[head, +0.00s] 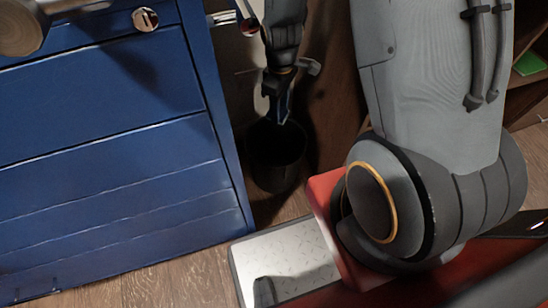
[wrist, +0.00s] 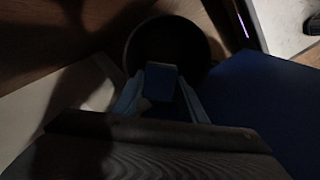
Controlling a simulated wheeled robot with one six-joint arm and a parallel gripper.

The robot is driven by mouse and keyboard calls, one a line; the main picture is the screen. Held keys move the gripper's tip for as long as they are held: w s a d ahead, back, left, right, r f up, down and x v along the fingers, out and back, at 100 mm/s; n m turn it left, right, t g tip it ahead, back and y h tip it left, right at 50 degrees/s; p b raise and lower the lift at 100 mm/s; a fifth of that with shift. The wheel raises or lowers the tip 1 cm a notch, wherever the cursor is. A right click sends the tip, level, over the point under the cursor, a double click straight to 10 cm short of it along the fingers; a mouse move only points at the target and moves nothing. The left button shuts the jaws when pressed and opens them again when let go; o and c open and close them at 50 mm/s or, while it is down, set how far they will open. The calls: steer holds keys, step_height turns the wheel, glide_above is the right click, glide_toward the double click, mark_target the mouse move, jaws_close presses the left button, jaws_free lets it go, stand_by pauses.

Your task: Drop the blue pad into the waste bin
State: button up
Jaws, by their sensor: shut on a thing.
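The waste bin (head: 275,168) is a dark round bucket on the floor beside the blue cabinet in the head view. In the wrist view its round opening (wrist: 166,40) lies beyond my fingertips. My gripper (head: 280,112) points down over the bin's mouth. It is shut on the small blue pad (wrist: 161,73), which shows between the two fingers in the wrist view. The pad appears over the opening, but its exact height against the rim is hard to tell. The bin's inside is dark, and its contents cannot be made out.
A blue drawer cabinet (head: 120,160) stands close to the left of the bin in the head view. A brown wooden panel (head: 335,80) is behind and to the right. Wooden floor (head: 185,283) shows at the front.

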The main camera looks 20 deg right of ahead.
steer(key=shift+f+b, duration=2.55)
steer(key=shift+f, duration=0.05)
steer(key=o, duration=1.1)
steer(key=shift+r, duration=0.1)
steer(key=shift+r+p, duration=1.55)
steer(key=shift+r, duration=2.3)
